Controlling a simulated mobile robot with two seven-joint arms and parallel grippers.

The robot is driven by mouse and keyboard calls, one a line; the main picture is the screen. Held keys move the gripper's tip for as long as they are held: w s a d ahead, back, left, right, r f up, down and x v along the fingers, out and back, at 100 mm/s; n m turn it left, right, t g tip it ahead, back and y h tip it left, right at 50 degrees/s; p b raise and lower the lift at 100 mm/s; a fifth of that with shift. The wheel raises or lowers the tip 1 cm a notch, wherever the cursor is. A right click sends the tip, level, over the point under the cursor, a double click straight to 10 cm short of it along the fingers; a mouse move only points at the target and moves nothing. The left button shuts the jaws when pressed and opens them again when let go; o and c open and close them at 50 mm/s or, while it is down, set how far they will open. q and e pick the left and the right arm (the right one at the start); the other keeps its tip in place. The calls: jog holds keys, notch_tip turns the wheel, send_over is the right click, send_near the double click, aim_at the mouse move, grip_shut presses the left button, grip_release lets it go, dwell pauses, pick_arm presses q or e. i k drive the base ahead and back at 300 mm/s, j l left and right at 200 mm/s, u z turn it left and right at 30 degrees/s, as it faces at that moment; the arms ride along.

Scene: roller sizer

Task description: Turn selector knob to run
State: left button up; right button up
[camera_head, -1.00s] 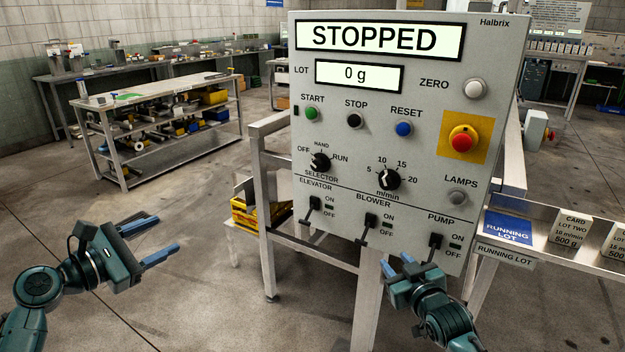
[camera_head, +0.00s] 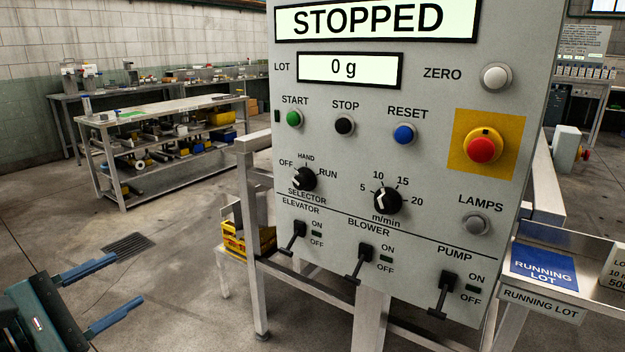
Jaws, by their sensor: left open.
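The black selector knob (camera_head: 303,179) is on the grey control panel (camera_head: 440,140), with OFF at its left, HAND above and RUN at its right. Its pale pointer mark appears to face up-left, towards OFF. The display (camera_head: 376,20) above reads STOPPED. My left gripper (camera_head: 128,280) is at the lower left, open and empty, with its blue fingers apart and pointing right towards the panel. It is well clear of the knob, lower and to its left. My right gripper is out of view.
Below the knob are the elevator (camera_head: 293,238), blower (camera_head: 358,263) and pump (camera_head: 443,294) levers. The m/min dial (camera_head: 387,201) is right of the knob. A red stop button (camera_head: 483,148) is further right. Open floor lies between gripper and panel.

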aim_at(305, 178)
jog(key=i+l, duration=0.75)
jog(key=l, duration=0.1)
